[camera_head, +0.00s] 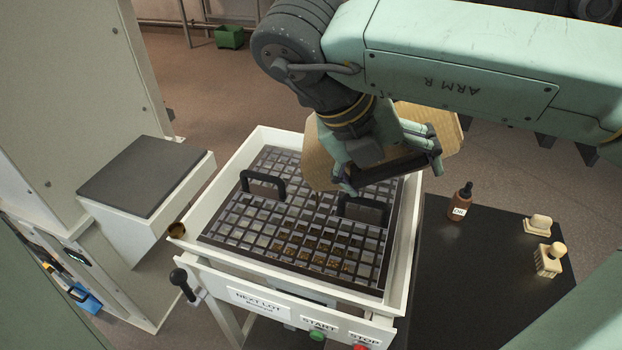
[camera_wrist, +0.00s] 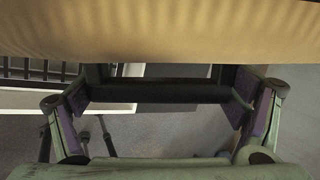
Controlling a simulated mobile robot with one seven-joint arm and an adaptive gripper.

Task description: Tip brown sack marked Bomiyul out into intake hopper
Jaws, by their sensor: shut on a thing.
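The brown sack (camera_head: 318,160) is held by my gripper (camera_head: 372,172) above the intake hopper, and much of it is hidden behind my gripper and arm. In the wrist view the sack (camera_wrist: 160,30) fills the top of the picture, with my gripper (camera_wrist: 165,90) below it. No marking on the sack is readable. The intake hopper (camera_head: 228,170) is a white open box with a dark grid (camera_head: 265,215) and two black handles. Brown-gold bits lie in the grid cells toward the front. The sack's lower corner hangs over the grid.
A black table (camera_head: 470,290) at the right holds a brown oil bottle (camera_head: 461,202) and two small cream pieces. A grey-topped white ledge (camera_head: 145,175) stands left of the hopper. A lever, START button (camera_head: 317,335) and STOP button are on the hopper's front.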

